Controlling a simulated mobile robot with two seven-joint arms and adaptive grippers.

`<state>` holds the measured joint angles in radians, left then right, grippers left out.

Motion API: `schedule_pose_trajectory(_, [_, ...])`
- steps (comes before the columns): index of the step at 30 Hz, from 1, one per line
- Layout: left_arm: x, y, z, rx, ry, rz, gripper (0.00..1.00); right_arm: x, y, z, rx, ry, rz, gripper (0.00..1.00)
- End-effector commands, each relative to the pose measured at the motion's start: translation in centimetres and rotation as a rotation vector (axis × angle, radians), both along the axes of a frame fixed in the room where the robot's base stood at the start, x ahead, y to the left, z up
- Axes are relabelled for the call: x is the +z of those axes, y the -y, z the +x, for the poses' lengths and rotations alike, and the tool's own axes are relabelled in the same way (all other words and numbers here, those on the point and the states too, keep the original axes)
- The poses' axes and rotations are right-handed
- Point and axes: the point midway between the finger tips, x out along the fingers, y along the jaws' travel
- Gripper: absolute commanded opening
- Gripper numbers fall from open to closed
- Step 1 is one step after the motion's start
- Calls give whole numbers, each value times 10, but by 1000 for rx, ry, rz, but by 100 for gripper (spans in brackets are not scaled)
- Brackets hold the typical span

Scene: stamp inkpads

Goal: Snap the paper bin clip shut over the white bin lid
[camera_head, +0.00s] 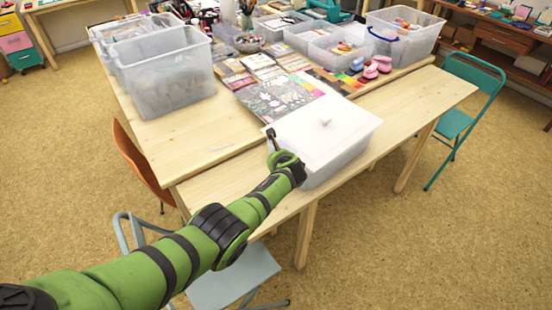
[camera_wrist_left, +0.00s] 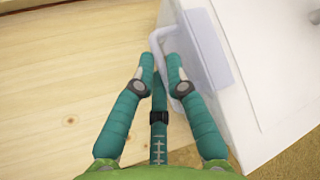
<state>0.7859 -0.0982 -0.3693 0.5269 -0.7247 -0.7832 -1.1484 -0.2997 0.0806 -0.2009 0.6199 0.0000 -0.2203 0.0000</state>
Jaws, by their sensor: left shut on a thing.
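The paper bin (camera_head: 345,157) is a translucent box at the front edge of the table. Its white lid (camera_head: 318,128) lies on top and has a small knob. In the left wrist view the lid or bin side fills the right (camera_wrist_left: 265,50). A pale grey-lilac clip (camera_wrist_left: 205,48) with a loop-like bar stands at the bin's left side. My left gripper (camera_wrist_left: 161,62) is shut on the clip's bar, its fingertips close together. In the head view my left gripper (camera_head: 271,136) is at the bin's left end and hides the clip. I cannot tell whether the clip touches the lid.
Other clear bins (camera_head: 172,78) stand at the back left, and another bin (camera_head: 400,40) with a dark blue handle stands at the back right. Paper sheets, inkpads and pink stamps (camera_head: 371,70) lie behind the paper bin. Bare wood (camera_head: 215,185) lies left of it.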

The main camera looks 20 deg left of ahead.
Motion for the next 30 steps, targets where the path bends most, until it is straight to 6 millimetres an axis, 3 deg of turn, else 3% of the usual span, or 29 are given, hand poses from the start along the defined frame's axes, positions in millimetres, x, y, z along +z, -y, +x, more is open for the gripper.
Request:
schedule_pose_trajectory(4, [3,1,2,-4,7,1,0,0,0,1,-1,1,0,0])
schedule_pose_trajectory(5, [3,1,2,-4,7,1,26,0,0,1,-1,1,0,0])
schedule_pose_trajectory(20, [3,2,-1,-3,7,-1,26,0,-1,1,-2,2,2,0])
schedule_pose_trajectory(30, [17,11,-19,-1,6,-3,26,0,0,0,-1,0,0,0])
